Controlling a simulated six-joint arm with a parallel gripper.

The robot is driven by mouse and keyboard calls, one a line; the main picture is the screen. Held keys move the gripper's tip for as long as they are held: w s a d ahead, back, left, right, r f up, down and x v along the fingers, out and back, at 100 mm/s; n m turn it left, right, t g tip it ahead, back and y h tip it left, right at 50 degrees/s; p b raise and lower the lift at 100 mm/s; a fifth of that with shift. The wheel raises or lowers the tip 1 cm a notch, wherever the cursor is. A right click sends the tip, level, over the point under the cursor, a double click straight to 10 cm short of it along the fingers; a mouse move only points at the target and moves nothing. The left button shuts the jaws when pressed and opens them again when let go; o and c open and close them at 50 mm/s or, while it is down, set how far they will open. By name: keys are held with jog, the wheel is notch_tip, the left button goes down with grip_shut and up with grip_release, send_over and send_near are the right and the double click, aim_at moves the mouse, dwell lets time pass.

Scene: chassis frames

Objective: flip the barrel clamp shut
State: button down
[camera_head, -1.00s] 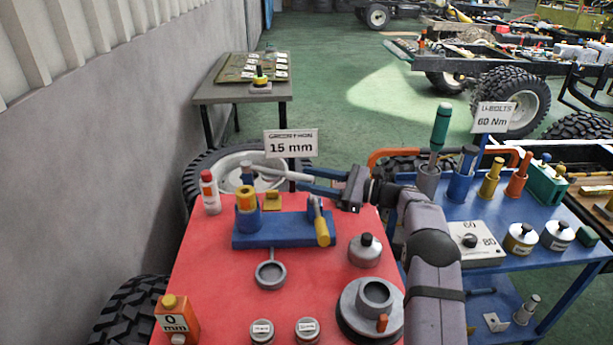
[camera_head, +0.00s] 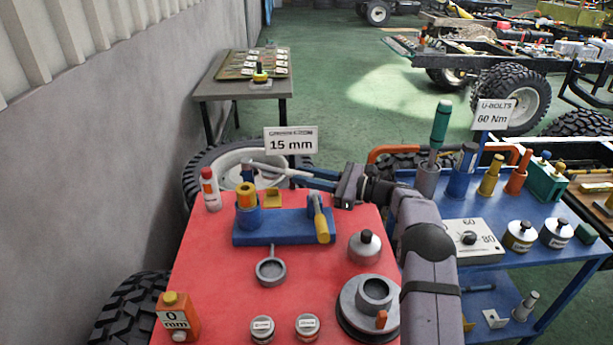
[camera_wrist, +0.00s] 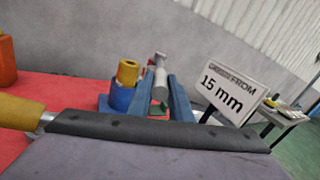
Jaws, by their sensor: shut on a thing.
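The barrel clamp is a blue base (camera_head: 270,237) on the red bench top. A blue holder (camera_head: 248,217) with a yellow barrel (camera_head: 246,194) stands at its left end, and a yellow-handled lever (camera_head: 321,228) at its right end. My gripper (camera_head: 305,176) is above and behind the clamp, its blue fingers shut on a grey hammer-like rod (camera_head: 270,170) that points left. The wrist view shows the rod (camera_wrist: 160,82) between the fingers and the yellow barrel (camera_wrist: 127,71) just left of them. A yellow handle (camera_wrist: 18,112) shows at the left edge there.
A red-white bottle (camera_head: 210,190) stands left of the clamp. A grey ring tool (camera_head: 271,270), a grey pot (camera_head: 364,249) and a round flanged part (camera_head: 370,305) lie in front. The 15 mm sign (camera_head: 291,141) stands behind. A blue cart (camera_head: 500,215) is at the right.

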jog(key=shift+s+a+r+m+t, duration=0.3)
jog(key=shift+s+m+t, duration=0.1)
jog(key=shift+t, duration=0.2)
jog(key=shift+s+a+f+m+t+h, duration=0.2)
jog(key=shift+s+m+t+h, duration=0.15)
jog(key=shift+s+h, duration=0.2)
jog(key=c, duration=1.6)
grip_release()
jog(key=shift+f, duration=0.1)
jog(key=shift+b+v, duration=1.05)
jog(key=shift+v, duration=2.65)
